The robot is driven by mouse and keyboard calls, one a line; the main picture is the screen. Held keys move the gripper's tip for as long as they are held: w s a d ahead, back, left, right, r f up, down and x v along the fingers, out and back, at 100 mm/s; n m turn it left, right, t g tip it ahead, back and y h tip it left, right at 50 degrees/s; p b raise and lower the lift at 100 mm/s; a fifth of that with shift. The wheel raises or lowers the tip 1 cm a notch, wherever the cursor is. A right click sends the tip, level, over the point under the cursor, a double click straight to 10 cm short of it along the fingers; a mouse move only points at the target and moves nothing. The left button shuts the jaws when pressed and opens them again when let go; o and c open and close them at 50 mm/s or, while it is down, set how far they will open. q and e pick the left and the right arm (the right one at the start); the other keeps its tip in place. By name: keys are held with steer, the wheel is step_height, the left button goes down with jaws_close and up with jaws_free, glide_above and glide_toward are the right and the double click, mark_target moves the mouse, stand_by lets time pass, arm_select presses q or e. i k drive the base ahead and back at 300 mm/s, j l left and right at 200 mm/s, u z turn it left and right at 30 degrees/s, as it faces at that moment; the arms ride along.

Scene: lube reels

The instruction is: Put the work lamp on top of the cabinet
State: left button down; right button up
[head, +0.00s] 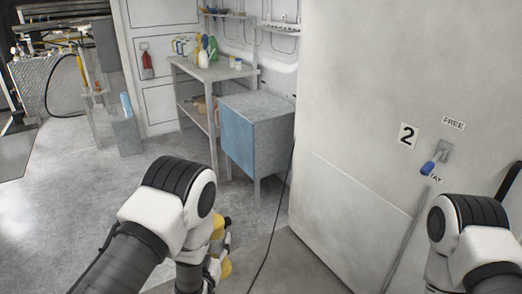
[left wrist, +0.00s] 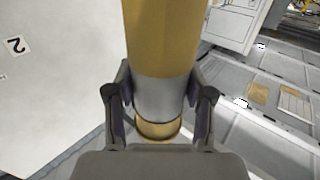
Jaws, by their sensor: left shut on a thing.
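The cabinet (head: 238,140) is a grey box on legs with a blue door, standing against the back wall beyond my left arm. Its flat top looks bare. My left gripper (left wrist: 160,104) is shut on the work lamp (left wrist: 163,38), a thick yellow cylinder with a grey band and a yellow end. In the head view, yellow parts of the lamp (head: 224,266) and a dark end show beside my left wrist, which hides the rest. The lamp is in front of the cabinet, apart from it. My right arm is at the lower right; its gripper is out of view.
A shelf table (head: 212,72) with several bottles and cans stands left of the cabinet. A large pale wall panel (head: 360,110) with a "2" label and a blue-handled lever (head: 428,168) fills the right. A dark cable runs down the floor near the cabinet. Open floor lies left.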

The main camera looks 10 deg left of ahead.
mark_target(249, 105)
steer(key=i+j+z, duration=0.25)
steer(key=z, duration=0.15)
steer(key=i+j+z, duration=0.15)
steer(key=j+z, duration=0.25)
steer(key=i+j+z, duration=0.1)
steer(key=j+z, duration=0.3)
steer(key=i+j, duration=0.15)
steer(key=j, duration=0.45)
steer(key=i+j+z, duration=0.1)
steer(key=j, duration=0.55)
steer(key=i+j, duration=0.2)
steer(key=j, duration=0.4)
steer(key=i+j+z, duration=0.1)
steer(key=j, duration=0.55)
steer(key=i+j, duration=0.15)
steer(key=j, duration=0.5)
steer(key=i+j+z, duration=0.15)
steer(key=j, duration=0.5)
steer(key=i+j, duration=0.5)
steer(key=i, duration=0.15)
